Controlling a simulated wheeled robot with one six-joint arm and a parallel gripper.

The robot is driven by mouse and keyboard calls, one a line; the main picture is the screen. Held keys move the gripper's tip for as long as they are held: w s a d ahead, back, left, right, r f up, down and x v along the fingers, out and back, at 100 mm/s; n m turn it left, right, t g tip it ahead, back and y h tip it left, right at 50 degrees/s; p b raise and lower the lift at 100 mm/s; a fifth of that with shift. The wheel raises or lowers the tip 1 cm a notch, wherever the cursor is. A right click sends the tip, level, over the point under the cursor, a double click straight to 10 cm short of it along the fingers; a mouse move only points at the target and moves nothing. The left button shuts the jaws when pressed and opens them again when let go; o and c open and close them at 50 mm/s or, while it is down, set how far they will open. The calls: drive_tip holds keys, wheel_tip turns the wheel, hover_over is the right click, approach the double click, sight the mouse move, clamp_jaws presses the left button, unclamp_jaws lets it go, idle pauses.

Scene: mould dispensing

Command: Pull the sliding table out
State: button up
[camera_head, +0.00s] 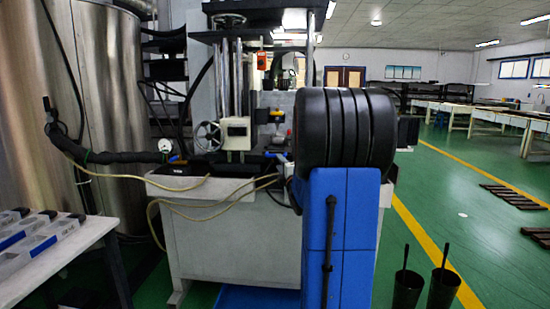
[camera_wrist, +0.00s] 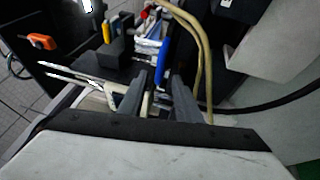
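The machine (camera_head: 235,240) stands ahead in the head view, with a pale box-shaped base and a dark upper bed. I cannot make out the sliding table as a separate part; a large blue and black shape hides the machine's right side. In the wrist view, my gripper (camera_wrist: 160,82) has two dark grey fingers set apart, with no object clearly held between them. A blue handle-like part (camera_wrist: 163,62) shows just beyond the fingertips. I cannot tell whether the fingers touch it. My gripper does not show clearly in the head view.
A tan hose (camera_head: 215,205) loops across the machine's front; it also shows in the wrist view (camera_wrist: 205,50). Tall steel tanks (camera_head: 105,90) stand at left. A white table (camera_head: 85,240) with bins is at lower left. Black canisters (camera_head: 442,290) stand at lower right. Green floor beyond is largely clear.

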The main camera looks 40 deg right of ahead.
drive_tip(key=x, duration=0.8)
drive_tip(key=shift+c, duration=0.3)
clamp_jaws()
